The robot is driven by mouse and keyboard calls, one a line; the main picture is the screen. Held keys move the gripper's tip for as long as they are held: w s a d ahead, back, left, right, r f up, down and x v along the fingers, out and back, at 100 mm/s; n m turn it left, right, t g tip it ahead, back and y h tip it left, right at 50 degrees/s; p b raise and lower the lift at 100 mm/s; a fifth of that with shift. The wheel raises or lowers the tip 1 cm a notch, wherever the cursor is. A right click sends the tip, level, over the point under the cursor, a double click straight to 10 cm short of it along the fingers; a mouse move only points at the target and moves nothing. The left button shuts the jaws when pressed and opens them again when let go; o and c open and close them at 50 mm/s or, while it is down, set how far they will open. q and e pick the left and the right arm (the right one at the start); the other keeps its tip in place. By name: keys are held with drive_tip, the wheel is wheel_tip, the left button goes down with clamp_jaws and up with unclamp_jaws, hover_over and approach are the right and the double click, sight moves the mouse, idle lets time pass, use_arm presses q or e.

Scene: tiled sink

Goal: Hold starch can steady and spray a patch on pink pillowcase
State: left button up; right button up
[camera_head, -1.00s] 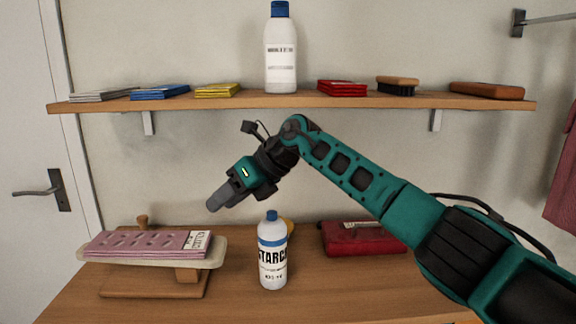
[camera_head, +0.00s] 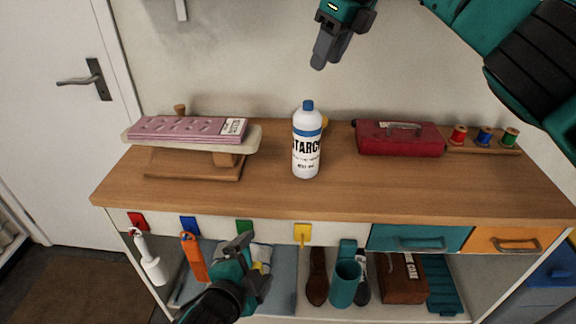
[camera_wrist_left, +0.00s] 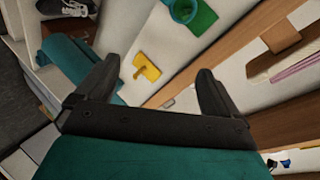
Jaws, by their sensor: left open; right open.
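The starch can (camera_head: 307,150) is a white bottle with a blue cap and blue band. It stands upright near the middle of the wooden counter (camera_head: 360,195). The folded pink pillowcase (camera_head: 185,128) lies on the small ironing board (camera_head: 250,139) to the can's left. My left gripper (camera_head: 247,250) is low in front of the counter, below its front edge, open and empty. In the left wrist view its two fingers (camera_wrist_left: 155,85) are spread apart with nothing between them. My right gripper (camera_head: 320,58) is raised above and behind the can, apart from it; it is open.
A red case (camera_head: 400,138) and several thread spools (camera_head: 484,137) sit at the counter's right. Coloured hooks line the front edge, one holding an orange tool (camera_head: 193,258). Counter in front of the can is clear.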

use_arm(q)
drive_tip(key=w+d+r+m+t, duration=0.2)
drive_tip(key=w+d+r+m, duration=0.3)
drive_tip(key=w+r+m, duration=0.35)
drive_tip(key=m+t+h, duration=0.1)
drive_tip(key=m+t, duration=0.2)
drive_tip(key=m, duration=1.3)
approach(303, 140)
drive_tip(key=shift+n, duration=0.25)
drive_tip(key=x, duration=1.2)
drive_tip(key=shift+w, duration=0.2)
drive_tip(key=shift+c, duration=0.4)
drive_tip(key=c, duration=1.3)
drive_tip(key=shift+f, duration=0.1)
use_arm(e)
clamp_jaws()
